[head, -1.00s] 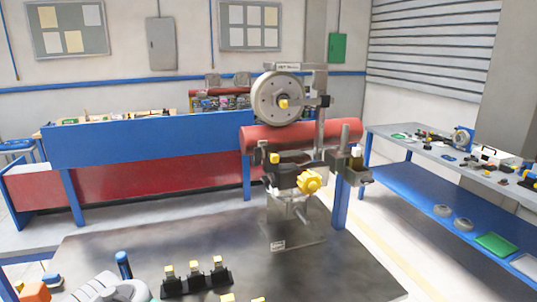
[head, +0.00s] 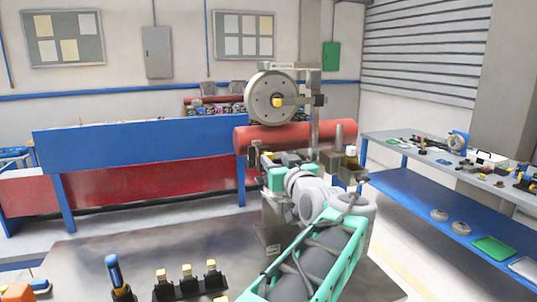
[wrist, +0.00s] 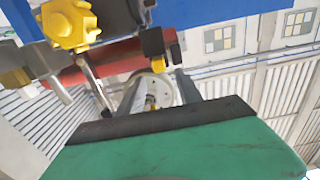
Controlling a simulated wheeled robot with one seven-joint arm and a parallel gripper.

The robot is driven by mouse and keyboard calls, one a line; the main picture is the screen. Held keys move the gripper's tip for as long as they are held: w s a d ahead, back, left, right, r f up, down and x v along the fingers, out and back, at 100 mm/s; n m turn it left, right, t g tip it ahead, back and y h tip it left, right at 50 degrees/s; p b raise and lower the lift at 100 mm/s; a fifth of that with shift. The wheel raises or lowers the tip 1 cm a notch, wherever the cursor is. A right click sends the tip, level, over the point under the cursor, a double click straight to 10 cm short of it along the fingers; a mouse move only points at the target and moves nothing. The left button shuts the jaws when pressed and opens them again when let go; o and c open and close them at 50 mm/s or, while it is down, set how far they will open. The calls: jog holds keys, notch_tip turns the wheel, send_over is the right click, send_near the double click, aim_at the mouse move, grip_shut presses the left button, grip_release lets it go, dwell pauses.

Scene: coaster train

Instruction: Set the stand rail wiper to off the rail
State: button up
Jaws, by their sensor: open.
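The stand (head: 314,105) rises from the grey table with a grey wheel (head: 271,98) above a red rail (head: 297,137). I cannot tell for sure which part is the wiper. A black lever with a yellow tip (wrist: 153,42) shows in the wrist view by the red rail (wrist: 112,58), just beyond my fingers. My gripper (wrist: 160,76) is open and empty, its two grey fingers pointing toward the rail and wheel. In the head view my arm hides the lower front of the stand, including the large yellow knob (wrist: 70,24) visible in the wrist view.
A black block with several yellow-tipped levers (head: 188,284) and a blue-handled tool (head: 115,275) stand at the table's front. A blue-framed bench (head: 425,195) stands at right.

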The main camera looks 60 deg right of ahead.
aim_at(270, 155)
jog(key=p+x, duration=0.2)
jog(key=x, duration=0.4)
jog(key=shift+w, duration=0.1)
jog(key=shift+f, duration=0.1)
jog(key=shift+c, duration=0.5)
grip_shut()
dwell(0.5)
